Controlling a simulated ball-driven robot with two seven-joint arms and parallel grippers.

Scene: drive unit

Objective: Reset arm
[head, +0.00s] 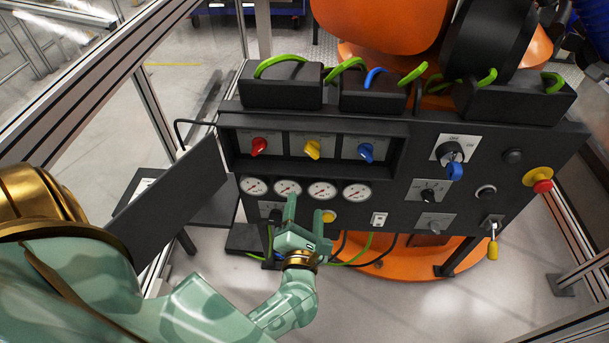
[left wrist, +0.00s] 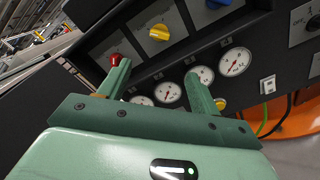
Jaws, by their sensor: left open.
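My left arm, pale green with gold bands, reaches in from the left in the head view. Its left gripper (head: 281,208) is in front of the lower left part of the black control panel (head: 385,205), below the row of round gauges (head: 322,191). The gripper is open and its fingers are empty. In the left wrist view the two green fingers (left wrist: 160,88) stand apart, with the panel and gauges (left wrist: 168,92) behind them. I cannot tell whether a fingertip touches the panel. My right gripper is in neither view.
The panel has red (head: 259,146), yellow (head: 313,149) and blue (head: 366,152) knobs, a blue-handled switch (head: 454,168), a red button (head: 542,185) and a yellow-tipped lever (head: 493,248). A dark flat plate (head: 172,190) stands left of the panel. Metal frame posts border both sides.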

